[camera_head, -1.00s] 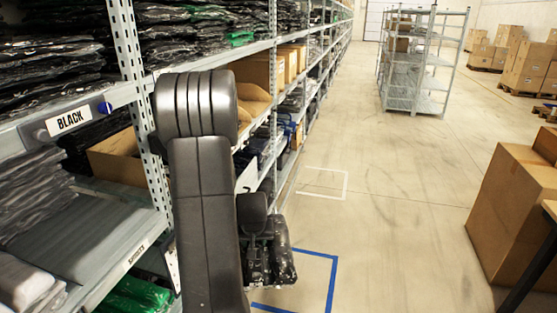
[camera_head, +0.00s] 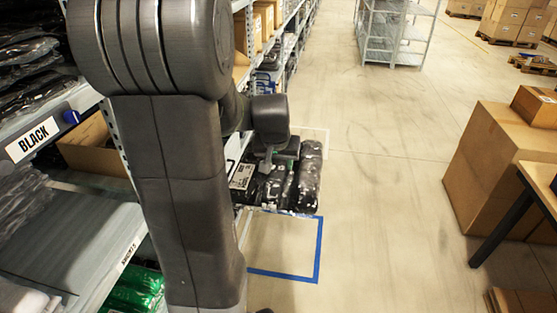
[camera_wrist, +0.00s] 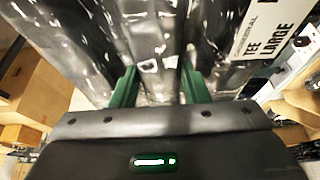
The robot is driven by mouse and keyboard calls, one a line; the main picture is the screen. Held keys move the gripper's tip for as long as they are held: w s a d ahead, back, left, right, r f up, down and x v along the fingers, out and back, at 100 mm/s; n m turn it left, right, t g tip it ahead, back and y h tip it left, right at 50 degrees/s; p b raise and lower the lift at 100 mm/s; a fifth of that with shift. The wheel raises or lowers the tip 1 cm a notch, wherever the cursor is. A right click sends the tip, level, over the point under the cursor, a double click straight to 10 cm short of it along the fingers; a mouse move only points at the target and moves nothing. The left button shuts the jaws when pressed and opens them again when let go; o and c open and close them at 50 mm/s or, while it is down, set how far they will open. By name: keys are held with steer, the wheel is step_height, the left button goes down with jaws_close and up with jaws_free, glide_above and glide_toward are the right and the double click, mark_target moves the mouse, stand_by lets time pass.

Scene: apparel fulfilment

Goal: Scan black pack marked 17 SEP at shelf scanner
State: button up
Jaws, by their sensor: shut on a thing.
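My gripper (camera_wrist: 158,88) is shut on a black pack (camera_wrist: 150,35) in glossy clear plastic; its green fingers press into the wrapping. A blue round device (camera_head: 71,117), which may be the shelf scanner, sits on the shelf edge beside the BLACK sign (camera_head: 33,139).
Shelving with stacked black packs (camera_head: 35,65) and green packs (camera_head: 135,288) lines the left. Cardboard boxes (camera_head: 495,165) and a table (camera_head: 543,185) stand at right. The middle aisle is clear.

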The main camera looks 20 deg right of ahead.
steer(key=shift+s+d+r+p, duration=0.1)
steer(key=shift+d+r+p, duration=0.05)
steer(key=shift+r+p, duration=0.25)
steer(key=s+d+r, duration=0.1)
steer(key=r, duration=0.1)
steer(key=s+d+r, duration=0.1)
steer(key=d+r, duration=0.1)
steer(key=r, duration=0.1)
steer(key=s+d+r+p, duration=0.1)
steer(key=r, duration=0.1)
steer(key=shift+d+r, duration=0.15)
steer(key=shift+d, duration=0.1)
stand_by(0.6)
